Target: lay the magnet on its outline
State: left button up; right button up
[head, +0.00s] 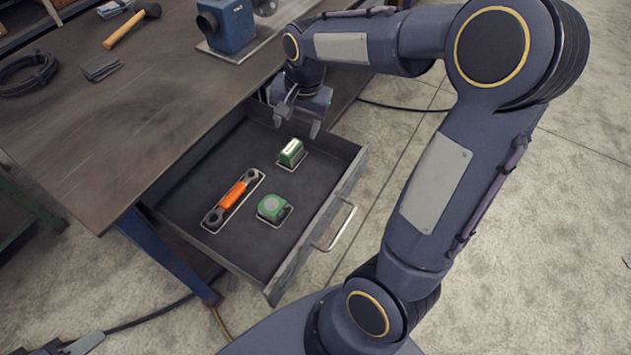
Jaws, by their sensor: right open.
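A small green block with a pale top (291,152), which I take to be the magnet, sits in the open drawer near its back right. A thin light outline (300,163) shows around its base on the drawer floor; the block covers the outline's inside. My right gripper (297,125) is above the drawer's far end, just behind the block and apart from it. Its fingers are spread and point down, with nothing between them.
The drawer (325,207) also holds an orange tool with dark ends (232,195) and a green round-faced tool (270,207), both within light outlines.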

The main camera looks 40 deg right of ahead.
jog(key=s+a+r+n+t+y, duration=0.1)
jog(key=s+a+n, duration=0.3)
jog(key=s, duration=0.6)
jog(key=s+a+r+n+t+y, duration=0.1)
jog(key=s+a+n, duration=0.3)
jog(key=s, duration=0.6)
jog(key=shift+a+r+n+t+y, duration=0.25)
jog(key=shift+n+t+y, duration=0.2)
jog(key=shift+t, duration=0.35)
jog(key=shift+d+r, duration=0.1)
